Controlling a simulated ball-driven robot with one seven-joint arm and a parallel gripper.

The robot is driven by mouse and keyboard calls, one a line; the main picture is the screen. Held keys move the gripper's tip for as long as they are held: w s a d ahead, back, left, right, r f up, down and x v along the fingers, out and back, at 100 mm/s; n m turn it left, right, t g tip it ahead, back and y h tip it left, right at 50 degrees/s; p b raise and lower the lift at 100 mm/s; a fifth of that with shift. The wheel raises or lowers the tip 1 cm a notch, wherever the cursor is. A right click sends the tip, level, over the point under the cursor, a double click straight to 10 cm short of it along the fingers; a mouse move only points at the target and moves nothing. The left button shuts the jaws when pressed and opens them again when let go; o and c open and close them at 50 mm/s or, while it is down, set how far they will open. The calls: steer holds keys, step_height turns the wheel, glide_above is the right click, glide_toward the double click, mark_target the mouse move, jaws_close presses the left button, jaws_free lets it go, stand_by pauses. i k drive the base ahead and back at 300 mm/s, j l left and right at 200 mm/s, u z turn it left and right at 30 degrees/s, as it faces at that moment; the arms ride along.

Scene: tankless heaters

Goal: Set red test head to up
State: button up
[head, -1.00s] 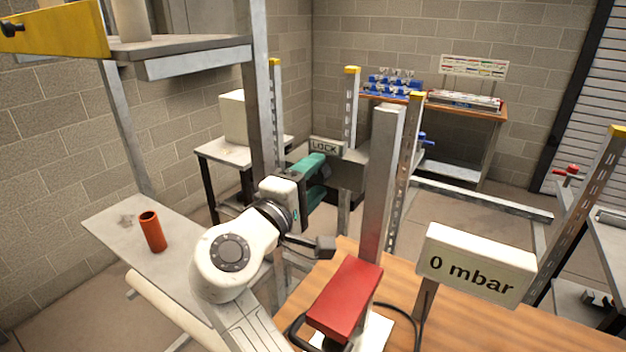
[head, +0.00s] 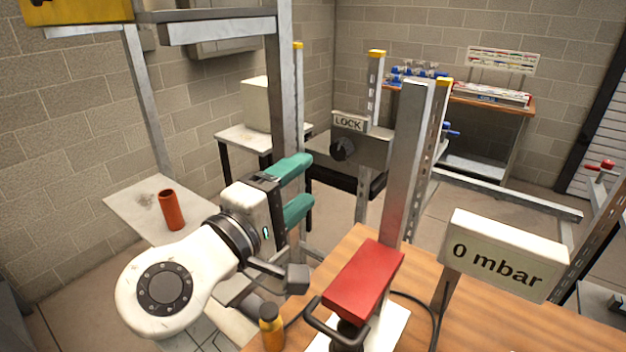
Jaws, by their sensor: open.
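The red test head (head: 365,287) is a red block at the lower middle of the head view. It is by a grey upright post (head: 405,160) over the wooden bench, with a dark curved handle (head: 333,325) at its near end. It sits low, just above a white plate (head: 392,335). My gripper (head: 304,189) has two teal fingers, spread apart with nothing between them. It is up and left of the red head, clear of it, in front of the bracket with the LOCK sign (head: 348,122) and dark knob (head: 342,149).
A 0 mbar display (head: 505,255) stands on the wooden bench (head: 470,315), right of the red head. A yellow-orange bottle (head: 271,328) is at the bench's near left. An orange cylinder (head: 172,210) stands on a grey shelf at left. A black cable curls beside the head.

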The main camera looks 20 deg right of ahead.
mark_target(354, 295)
steer(key=k+j, duration=0.2)
steer(key=j, duration=0.2)
steer(key=k+j, duration=0.2)
steer(key=j, duration=0.2)
steer(key=k+j, duration=0.2)
steer(key=j, duration=0.2)
